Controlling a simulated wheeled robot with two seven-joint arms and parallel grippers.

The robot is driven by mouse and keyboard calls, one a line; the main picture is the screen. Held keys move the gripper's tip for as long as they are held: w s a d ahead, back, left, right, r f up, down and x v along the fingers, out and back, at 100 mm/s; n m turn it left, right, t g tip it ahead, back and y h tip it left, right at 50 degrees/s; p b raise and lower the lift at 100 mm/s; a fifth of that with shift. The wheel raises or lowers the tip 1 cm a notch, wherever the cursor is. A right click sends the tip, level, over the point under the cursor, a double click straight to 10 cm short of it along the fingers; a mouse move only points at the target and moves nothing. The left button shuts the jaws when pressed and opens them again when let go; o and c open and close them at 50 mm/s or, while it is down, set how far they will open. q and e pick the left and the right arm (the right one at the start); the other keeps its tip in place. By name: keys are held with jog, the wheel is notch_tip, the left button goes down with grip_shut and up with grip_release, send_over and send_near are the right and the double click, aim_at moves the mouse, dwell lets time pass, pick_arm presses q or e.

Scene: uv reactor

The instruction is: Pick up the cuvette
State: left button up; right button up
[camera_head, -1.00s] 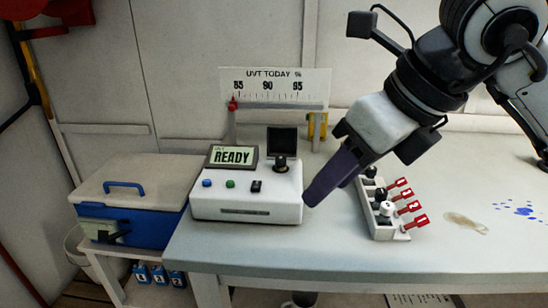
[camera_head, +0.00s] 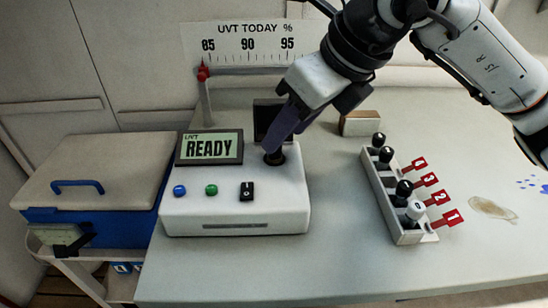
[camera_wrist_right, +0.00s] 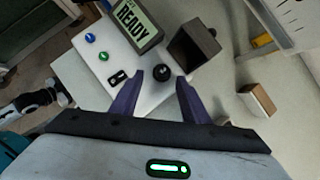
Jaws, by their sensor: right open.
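A black-capped cuvette (camera_head: 274,156) stands in the top of the white reactor (camera_head: 235,212), right of its READY display (camera_head: 209,147). Only its dark cap shows. My right gripper (camera_head: 284,140) is open at the cap, its purple fingers partly covering it in the head view. In the right wrist view the cap (camera_wrist_right: 163,73) lies just beyond and between the two open fingertips (camera_wrist_right: 161,86), with no visible grip on it. A white rack (camera_head: 392,200) to the right holds several black-capped cuvettes and a white-capped one (camera_head: 416,210). My left gripper is not in view.
A dark, square upright part (camera_head: 268,116) stands behind the cuvette. A small box (camera_head: 360,123) lies at the back. Red numbered tags (camera_head: 438,198) stick out from the rack. A blue cooler (camera_head: 100,190) stands left. Table between reactor and rack is clear.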

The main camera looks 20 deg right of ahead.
aim_at(274, 161)
jog(key=x, duration=0.4)
jog(key=shift+w+d+f, duration=0.1)
jog(key=shift+w+f, duration=0.2)
jog(key=shift+w, duration=0.1)
grip_shut()
